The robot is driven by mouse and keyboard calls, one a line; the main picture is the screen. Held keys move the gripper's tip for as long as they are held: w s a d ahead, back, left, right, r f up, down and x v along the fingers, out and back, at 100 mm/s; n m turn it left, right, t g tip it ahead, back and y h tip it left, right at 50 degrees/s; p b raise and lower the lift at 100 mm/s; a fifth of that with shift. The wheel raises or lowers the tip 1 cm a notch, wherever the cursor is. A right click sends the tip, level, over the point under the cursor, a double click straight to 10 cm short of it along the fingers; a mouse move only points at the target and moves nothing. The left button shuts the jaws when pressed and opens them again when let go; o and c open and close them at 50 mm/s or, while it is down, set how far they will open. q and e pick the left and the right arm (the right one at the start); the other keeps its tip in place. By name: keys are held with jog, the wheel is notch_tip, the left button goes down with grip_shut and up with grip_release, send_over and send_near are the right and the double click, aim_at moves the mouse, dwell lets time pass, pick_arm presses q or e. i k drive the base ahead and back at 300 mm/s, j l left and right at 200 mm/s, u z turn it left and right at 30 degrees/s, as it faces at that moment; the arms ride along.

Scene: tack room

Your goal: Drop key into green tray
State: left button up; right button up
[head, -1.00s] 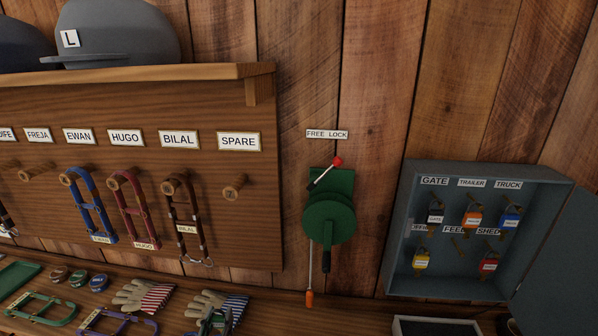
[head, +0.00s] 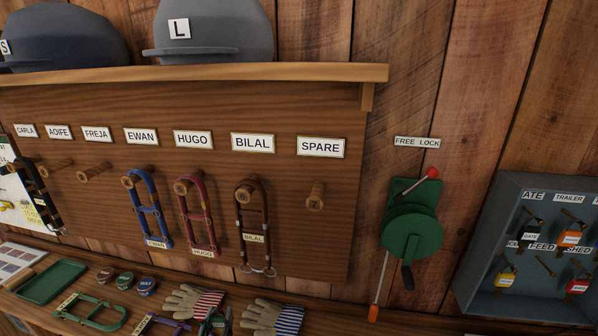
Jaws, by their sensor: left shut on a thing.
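The green tray (head: 52,281) lies on the wooden bench at the lower left of the head view. It is shallow and looks empty. My left gripper (head: 216,323) shows only in part, as dark fingers at the bottom edge beside the striped gloves. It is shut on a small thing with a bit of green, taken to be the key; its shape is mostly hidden. The gripper is to the right of the tray and apart from it. My right gripper is not in view.
Between tray and gripper lie a green halter (head: 92,312), a purple halter (head: 160,324) and several small round tins (head: 124,279). Gloves (head: 272,316) lie to the right. Halters hang on the peg board (head: 300,230) above. A key cabinet (head: 478,250) hangs at the right.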

aim_at(52, 280)
jog(key=i+j, duration=0.1)
jog(key=j, duration=0.35)
jog(key=i+j+u, duration=0.15)
jog(key=j, duration=0.25)
jog(key=i+j, duration=0.1)
jog(key=j, duration=0.35)
jog(key=i+j+u, duration=0.1)
jog(key=j, duration=0.3)
jog(key=i+j, duration=0.15)
jog(key=j, duration=0.25)
jog(key=i+j+u, duration=0.15)
jog(key=j, duration=0.25)
